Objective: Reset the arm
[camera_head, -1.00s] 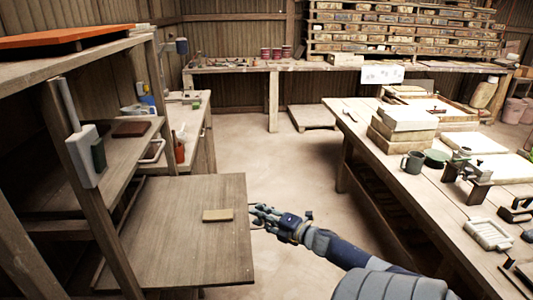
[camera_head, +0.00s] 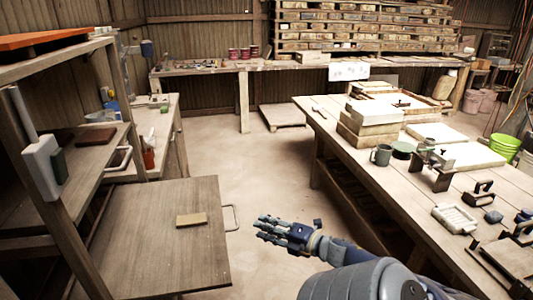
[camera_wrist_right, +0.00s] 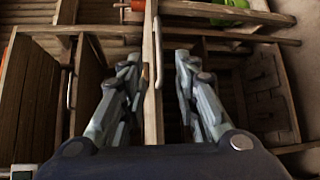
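My right gripper (camera_head: 262,230) is over the floor between the shelf unit and the right-hand table. It points left towards the metal handle (camera_head: 232,218) of the pulled-out wooden board and is apart from it. In the right wrist view its two fingers (camera_wrist_right: 155,68) are spread, with nothing held between them; a wooden post shows behind the gap. My left gripper is not in view.
The pulled-out board (camera_head: 150,255) carries a small tan block (camera_head: 191,220). The long table (camera_head: 345,125) on the right holds slabs, a dark mug (camera_head: 381,155) and metal tools. A low pallet (camera_head: 283,116) lies at the back. The floor between is clear.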

